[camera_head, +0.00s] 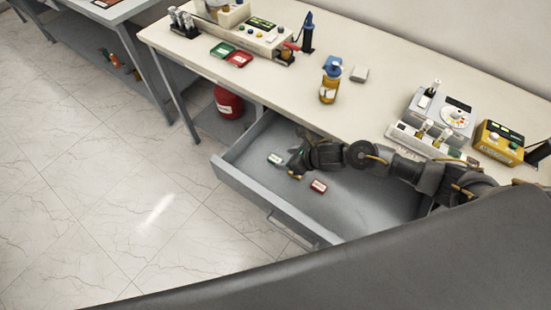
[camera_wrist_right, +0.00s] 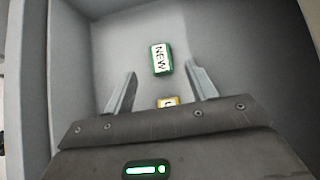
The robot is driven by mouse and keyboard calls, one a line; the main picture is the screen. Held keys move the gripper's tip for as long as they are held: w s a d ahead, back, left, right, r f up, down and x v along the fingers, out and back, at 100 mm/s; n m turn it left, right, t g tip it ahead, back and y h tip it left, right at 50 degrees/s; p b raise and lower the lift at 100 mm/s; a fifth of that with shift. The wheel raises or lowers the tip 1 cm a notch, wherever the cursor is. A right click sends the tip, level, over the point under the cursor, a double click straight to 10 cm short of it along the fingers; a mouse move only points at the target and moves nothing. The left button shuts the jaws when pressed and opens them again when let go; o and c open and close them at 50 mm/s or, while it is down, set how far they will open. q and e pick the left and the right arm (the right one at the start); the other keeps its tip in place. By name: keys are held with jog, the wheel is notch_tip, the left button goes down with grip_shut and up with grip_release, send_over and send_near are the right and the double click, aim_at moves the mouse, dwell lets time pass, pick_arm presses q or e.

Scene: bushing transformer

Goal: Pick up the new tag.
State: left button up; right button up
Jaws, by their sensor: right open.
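The new tag (camera_wrist_right: 161,58), a small green-edged block with a white face reading "NEW", lies on the floor of the open drawer. In the head view the green tag (camera_head: 275,158) lies just left of my right gripper (camera_head: 293,170). In the right wrist view my right gripper (camera_wrist_right: 160,85) is open, with the new tag ahead of its fingertips and nothing between the fingers at tag height. A yellow tag (camera_wrist_right: 168,102) shows partly between the fingers, its lower part hidden by the gripper body. My left gripper is not in view.
A red tag (camera_head: 318,186) lies in the drawer to the right of my right gripper. The drawer's walls (camera_head: 262,205) surround the tags. The table above (camera_head: 370,100) holds a bottle (camera_head: 329,85), green and red trays and several instruments.

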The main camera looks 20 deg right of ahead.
aim_at(276, 159)
jog(key=shift+w+f, duration=0.15)
jog(key=shift+f, duration=0.05)
jog(key=shift+a, duration=0.1)
jog(key=shift+a+f+p, duration=0.2)
jog(key=shift+f+p, duration=0.05)
jog(key=shift+p, duration=0.15)
jog(key=shift+p+x, duration=0.55)
jog(key=shift+x, duration=1.65)
jog(key=shift+d, duration=0.15)
jog(key=c, duration=1.1)
